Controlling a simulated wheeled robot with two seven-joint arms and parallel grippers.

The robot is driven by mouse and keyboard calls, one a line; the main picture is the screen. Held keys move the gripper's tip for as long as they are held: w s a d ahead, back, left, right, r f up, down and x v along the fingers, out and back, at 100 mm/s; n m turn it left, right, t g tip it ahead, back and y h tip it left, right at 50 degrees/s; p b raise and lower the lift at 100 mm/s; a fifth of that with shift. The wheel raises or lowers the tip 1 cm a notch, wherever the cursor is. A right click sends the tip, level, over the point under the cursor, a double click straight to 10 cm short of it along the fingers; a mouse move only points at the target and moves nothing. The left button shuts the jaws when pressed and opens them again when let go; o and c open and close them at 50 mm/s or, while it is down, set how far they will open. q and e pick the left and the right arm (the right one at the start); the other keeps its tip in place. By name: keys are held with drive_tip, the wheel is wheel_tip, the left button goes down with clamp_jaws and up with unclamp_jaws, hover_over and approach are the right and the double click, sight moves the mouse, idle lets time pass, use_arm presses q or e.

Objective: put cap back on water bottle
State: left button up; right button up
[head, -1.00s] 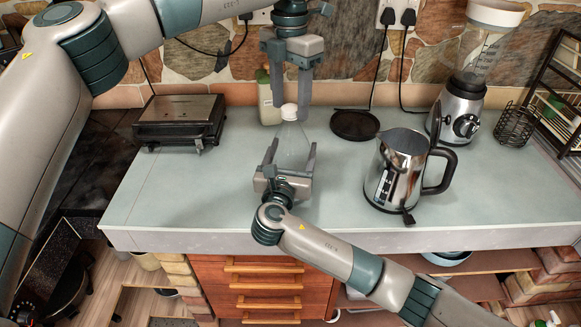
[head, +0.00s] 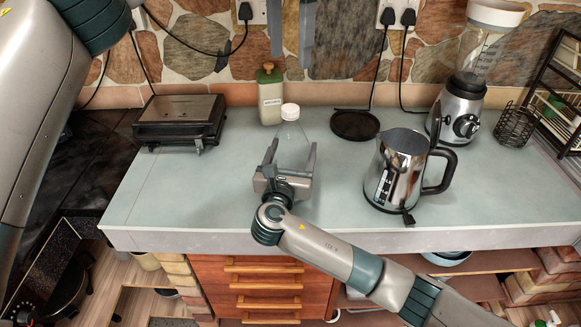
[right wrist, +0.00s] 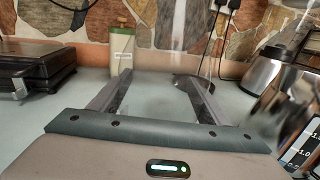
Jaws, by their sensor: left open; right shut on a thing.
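A clear water bottle (head: 293,147) stands upright on the worktop. A white cap (head: 290,111) sits on top of its neck. My right gripper (head: 292,160) is shut on the bottle's body from the front. In the right wrist view, my right gripper's fingers (right wrist: 157,92) reach forward, and the see-through bottle hardly shows between them. My left gripper (head: 291,55) is open, its fingers pointing down, empty, well above the cap. Only its finger ends show at the top edge of the head view.
A green-white bottle (head: 270,98) stands behind the water bottle. A contact grill (head: 180,117) is at left. A steel kettle (head: 396,168), black round base (head: 355,125) and blender (head: 458,120) stand at right. The worktop's front left (head: 190,205) is clear.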

drive_tip(key=o, duration=2.2)
drive_tip(key=shift+s, duration=0.15)
drive_tip(key=s+a+b, duration=0.1)
drive_tip(key=s, duration=0.4)
drive_tip(key=s+a+b, duration=0.1)
drive_tip(key=s, duration=0.5)
drive_tip(key=s+a+b, duration=0.1)
drive_tip(key=s, duration=0.4)
drive_tip(key=shift+s+a, duration=0.2)
drive_tip(key=shift+s, duration=0.2)
drive_tip(key=shift+f, duration=0.1)
